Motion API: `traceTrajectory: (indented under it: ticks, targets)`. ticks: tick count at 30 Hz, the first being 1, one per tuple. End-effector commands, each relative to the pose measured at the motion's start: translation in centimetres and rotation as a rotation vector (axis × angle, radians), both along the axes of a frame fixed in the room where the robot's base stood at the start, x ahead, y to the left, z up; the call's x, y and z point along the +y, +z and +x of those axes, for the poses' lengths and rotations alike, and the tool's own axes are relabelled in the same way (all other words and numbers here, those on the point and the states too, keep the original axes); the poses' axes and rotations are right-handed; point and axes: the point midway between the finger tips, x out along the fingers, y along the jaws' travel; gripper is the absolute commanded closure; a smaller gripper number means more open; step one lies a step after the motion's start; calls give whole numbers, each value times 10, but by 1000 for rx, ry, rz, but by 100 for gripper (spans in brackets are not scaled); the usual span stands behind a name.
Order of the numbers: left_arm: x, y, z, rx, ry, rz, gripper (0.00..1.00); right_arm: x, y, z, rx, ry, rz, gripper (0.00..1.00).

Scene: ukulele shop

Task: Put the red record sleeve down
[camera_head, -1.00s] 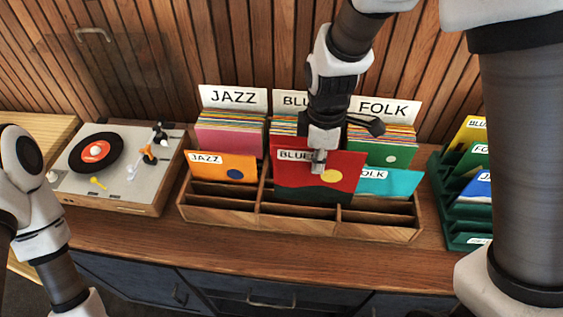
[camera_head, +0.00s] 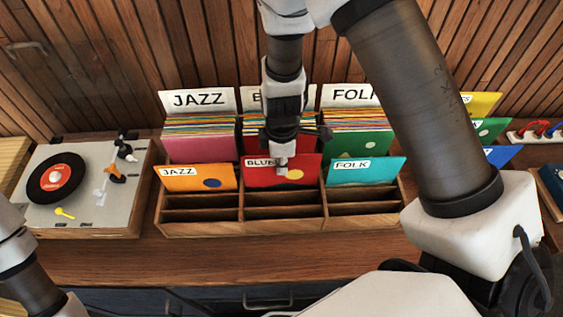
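The red record sleeve (camera_head: 265,176), with a white BLUES label and a yellow dot, stands in the middle column of the wooden record rack (camera_head: 285,226), between the orange JAZZ sleeve (camera_head: 190,178) and the turquoise FOLK sleeve (camera_head: 362,172). Its lower edge is down in a slot behind the wooden dividers. My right gripper (camera_head: 282,164) points down at the sleeve's top edge, with one finger in front of it and part of the label covered. It looks shut on the sleeve; the finger behind is hidden. My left gripper is out of view; only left arm links show.
A record player (camera_head: 85,205) stands left of the rack. Tall JAZZ (camera_head: 198,101) and FOLK (camera_head: 345,96) cards rise behind the packed sleeves. My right arm partly hides more sleeves on the right. The front slots are empty, and the counter (camera_head: 200,262) before the rack is clear.

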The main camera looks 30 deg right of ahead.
Motion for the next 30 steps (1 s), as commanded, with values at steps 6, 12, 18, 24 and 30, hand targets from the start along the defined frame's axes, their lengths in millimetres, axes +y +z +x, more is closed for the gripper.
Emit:
traceTrajectory:
  ticks: [6, 12, 18, 24, 30]
  targets:
    - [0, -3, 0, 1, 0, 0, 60, 0, -2, 0, 0, 0, 0, 74]
    - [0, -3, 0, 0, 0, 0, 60, 0, -2, 0, 0, 0, 0, 69]
    - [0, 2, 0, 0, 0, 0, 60, 0, 4, 0, -1, 0, 0, 69]
    - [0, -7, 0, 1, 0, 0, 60, 0, 41, 2, -8, 1, 1, 69]
    - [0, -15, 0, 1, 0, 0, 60, 0, 92, 2, -7, 0, 0, 69]
